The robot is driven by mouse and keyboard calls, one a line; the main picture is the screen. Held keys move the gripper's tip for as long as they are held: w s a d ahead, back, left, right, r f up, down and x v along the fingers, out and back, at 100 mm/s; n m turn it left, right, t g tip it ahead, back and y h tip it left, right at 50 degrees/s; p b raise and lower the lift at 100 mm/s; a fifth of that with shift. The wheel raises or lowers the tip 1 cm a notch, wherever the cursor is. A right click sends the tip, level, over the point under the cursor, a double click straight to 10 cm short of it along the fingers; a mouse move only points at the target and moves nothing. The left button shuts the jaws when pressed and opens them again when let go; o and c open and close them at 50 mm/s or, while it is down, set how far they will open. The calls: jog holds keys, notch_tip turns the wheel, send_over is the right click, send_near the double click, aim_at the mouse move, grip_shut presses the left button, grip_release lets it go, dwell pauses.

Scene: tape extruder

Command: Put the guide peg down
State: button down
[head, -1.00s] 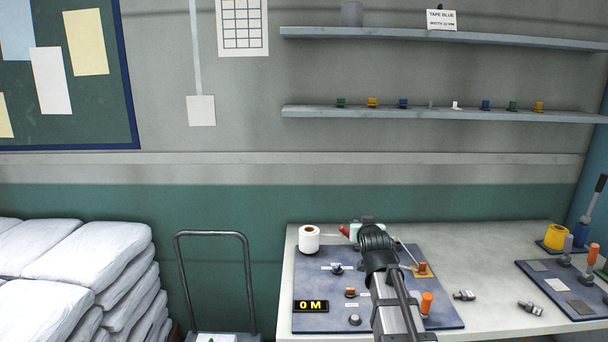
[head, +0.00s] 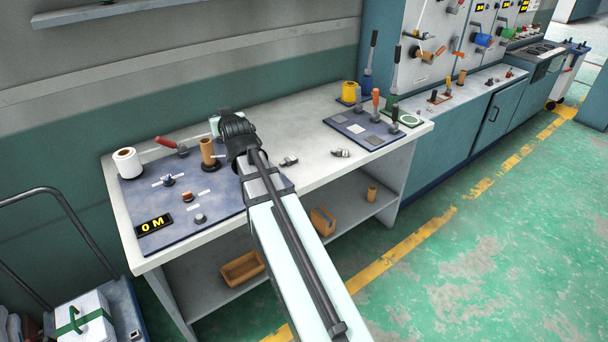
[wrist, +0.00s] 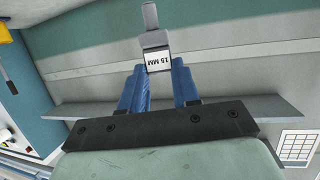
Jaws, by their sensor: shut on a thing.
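The guide peg (wrist: 154,42) is a grey metal piece with a white label reading "15 MM". In the wrist view it sits between the blue fingers of my gripper (wrist: 158,80), which is shut on it. In the head view my gripper (head: 218,124) is over the back of the worktable (head: 300,118), and my arm hides its fingers and the held peg. Two similar small metal pieces lie on the bare tabletop to the right of my arm, one nearer (head: 289,160) and one farther right (head: 340,153).
A second panel (head: 350,125) with levers is at right. Bare tabletop lies between them.

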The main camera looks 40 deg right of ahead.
jog(key=s+d+f+m+g+h, duration=0.1)
jog(key=s+d+f+h, duration=0.3)
jog(key=d, duration=0.6)
jog(key=s+d+f+m+y, duration=0.1)
jog(key=s+d+f+m, duration=0.15)
jog(key=s+d, duration=0.55)
jog(key=s+d+f+m+g+h, duration=0.1)
jog(key=s+d+f+h, duration=0.15)
jog(key=d, duration=0.95)
jog(key=w+a+n+t+y, duration=0.2)
jog(key=a+n+y, duration=0.5)
jog(key=y, duration=0.2)
jog(key=shift+h, duration=0.25)
jog(key=shift+s+f, duration=0.15)
jog(key=shift+f, duration=4.25)
jog(key=shift+f, duration=0.15)
jog(key=c, duration=0.8)
grip_release()
jog(key=shift+r, duration=0.2)
